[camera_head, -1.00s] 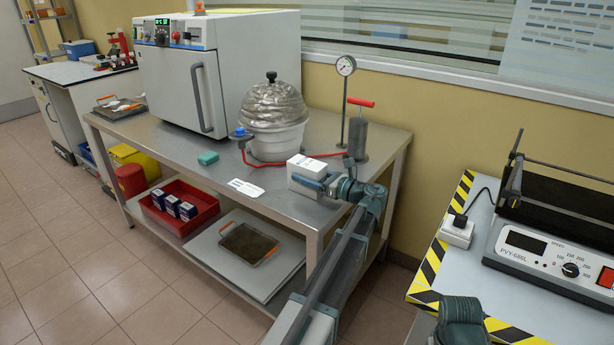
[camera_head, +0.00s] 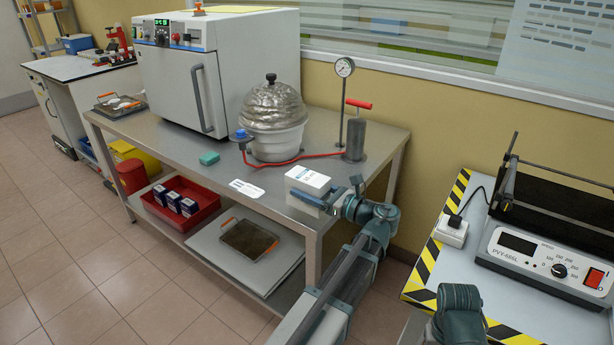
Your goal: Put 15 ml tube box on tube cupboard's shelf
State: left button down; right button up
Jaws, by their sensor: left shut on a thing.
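The white 15 ml tube box (camera_head: 306,180), with blue print on its label, is at the front right corner of the steel table. My left gripper (camera_head: 328,203) is shut on its right side. The fingertips are partly hidden. Whether the box's underside touches the tabletop or is just above it, I cannot tell. A part of my right arm shows at the bottom right, but its gripper is out of view. I see nothing that is clearly the tube cupboard or its shelf.
The steel table (camera_head: 225,180) carries a white oven (camera_head: 190,85), a domed vessel (camera_head: 273,110), a hand pump (camera_head: 356,135) and a green block (camera_head: 209,158). A red tray (camera_head: 162,212) of small boxes is below. A striped bench (camera_head: 425,268) stands right. Floor at left is clear.

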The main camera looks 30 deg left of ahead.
aim_at(308, 213)
pick_arm(q)
jog(key=shift+s+d+r, duration=0.1)
jog(key=shift+s+d, duration=0.3)
jog(key=shift+s, duration=0.25)
jog(key=shift+s+d+r, duration=0.1)
jog(key=shift+s+d, duration=0.3)
jog(key=shift+s, duration=0.25)
notch_tip(308, 213, up, 17)
jog(key=p, duration=1.7)
